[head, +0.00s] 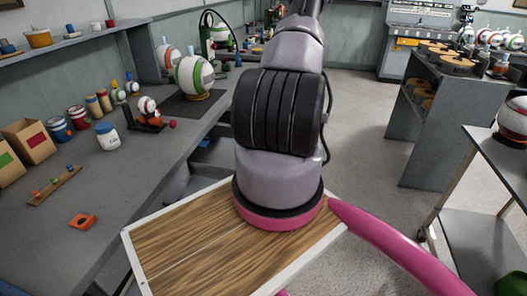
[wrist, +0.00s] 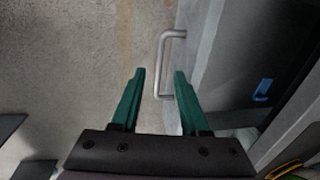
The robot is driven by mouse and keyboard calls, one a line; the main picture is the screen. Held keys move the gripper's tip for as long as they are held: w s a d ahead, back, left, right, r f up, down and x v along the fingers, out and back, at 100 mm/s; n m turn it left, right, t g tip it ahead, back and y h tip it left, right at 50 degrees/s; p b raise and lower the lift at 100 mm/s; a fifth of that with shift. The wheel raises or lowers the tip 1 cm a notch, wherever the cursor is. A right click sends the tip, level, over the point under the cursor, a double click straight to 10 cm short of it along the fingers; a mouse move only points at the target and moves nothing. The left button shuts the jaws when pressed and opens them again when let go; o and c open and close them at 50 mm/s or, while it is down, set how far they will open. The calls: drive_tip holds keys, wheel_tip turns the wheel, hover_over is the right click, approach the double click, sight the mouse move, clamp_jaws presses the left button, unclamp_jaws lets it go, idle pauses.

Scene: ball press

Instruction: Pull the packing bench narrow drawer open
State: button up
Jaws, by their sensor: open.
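In the wrist view my gripper (wrist: 159,75) is open, its two green fingers apart and nothing gripped. A silver bar handle (wrist: 164,60) stands on a pale grey front (wrist: 192,30). The lower end of the handle shows between the two fingers, and the rest extends beyond the fingertips. I cannot tell the depth between handle and fingers. I cannot tell from the label-free front which drawer it is. In the head view the long grey bench (head: 150,165) runs along the left; my arm hides the gripper and the handle there.
The bench top holds jars, boxes and a striped ball (head: 194,77). A grey shelf unit (head: 438,130) and a cart (head: 480,190) stand right, with open floor (head: 365,150) between.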

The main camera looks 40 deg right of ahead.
drive_tip(key=r, duration=0.3)
drive_tip(key=s+r, duration=0.1)
drive_tip(key=r, duration=0.1)
drive_tip(key=shift+d+r, duration=0.3)
drive_tip(key=shift+r, duration=0.05)
drive_tip(key=shift+w+r, duration=0.1)
